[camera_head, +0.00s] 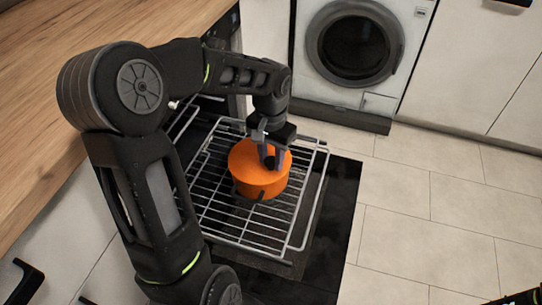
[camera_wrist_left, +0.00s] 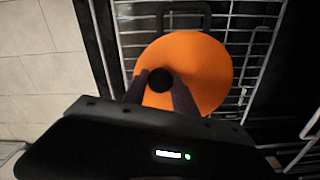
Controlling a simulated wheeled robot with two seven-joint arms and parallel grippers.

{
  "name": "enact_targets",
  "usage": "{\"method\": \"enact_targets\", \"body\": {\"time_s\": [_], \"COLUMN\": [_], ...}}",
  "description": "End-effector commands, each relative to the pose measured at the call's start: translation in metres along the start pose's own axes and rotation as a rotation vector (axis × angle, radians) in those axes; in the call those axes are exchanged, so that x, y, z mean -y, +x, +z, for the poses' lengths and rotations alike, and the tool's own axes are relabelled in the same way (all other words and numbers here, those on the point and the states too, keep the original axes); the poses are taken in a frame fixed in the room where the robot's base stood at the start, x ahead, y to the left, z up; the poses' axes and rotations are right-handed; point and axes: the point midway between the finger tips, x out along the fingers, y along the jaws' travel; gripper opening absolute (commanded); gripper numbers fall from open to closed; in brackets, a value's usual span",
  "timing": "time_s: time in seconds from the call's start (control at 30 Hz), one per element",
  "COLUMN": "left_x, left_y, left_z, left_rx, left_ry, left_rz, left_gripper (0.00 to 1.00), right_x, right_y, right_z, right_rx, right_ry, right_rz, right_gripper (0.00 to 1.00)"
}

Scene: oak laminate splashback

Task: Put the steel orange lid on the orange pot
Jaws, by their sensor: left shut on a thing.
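The orange pot (camera_head: 259,187) stands on a wire oven rack. The orange lid (camera_head: 245,157) lies over the top of the pot; any gap between them cannot be made out. My left gripper (camera_head: 273,161) reaches down onto the lid from above. In the left wrist view, the lid (camera_wrist_left: 203,68) is a wide orange disc with a round black knob (camera_wrist_left: 160,80). The fingertips of my left gripper (camera_wrist_left: 158,84) are shut on this knob. A dark loop handle (camera_wrist_left: 183,14) shows beyond the lid.
The wire rack (camera_head: 222,221) extends out over the open oven door (camera_head: 342,200). A wooden worktop (camera_head: 60,60) is at the left. A washing machine (camera_head: 352,48) stands behind. The tiled floor (camera_head: 420,215) at the right is clear.

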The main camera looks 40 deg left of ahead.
Motion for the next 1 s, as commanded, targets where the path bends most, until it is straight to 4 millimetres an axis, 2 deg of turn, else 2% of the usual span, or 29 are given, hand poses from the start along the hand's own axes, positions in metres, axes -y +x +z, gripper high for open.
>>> {"method": "enact_targets", "body": {"time_s": [0.33,0.37,0.63,1.0], "left_x": [-0.0001,-0.0001,-0.0001,-0.0001], "left_y": [0.0002,0.0002,0.0002,-0.0037], "left_z": [-0.0002,-0.0002,-0.0001,0.0000], "left_rx": [-0.001,-0.001,0.000,0.000], "left_ry": [0.001,0.001,0.001,0.001], "left_rz": [0.000,0.000,0.000,0.000], "left_gripper": [0.00,0.35,0.57,0.58], "right_x": [0.0001,0.0001,0.0001,0.0013], "right_y": [-0.0002,-0.0002,-0.0002,-0.0017], "right_z": [0.0000,0.0000,0.0000,0.0009], "right_rx": [0.000,0.000,0.000,0.002], "right_ry": [0.000,0.000,0.000,-0.001], "right_rz": [0.000,0.000,0.000,-0.001], "right_gripper": [0.36,0.36,0.36,0.36]}}
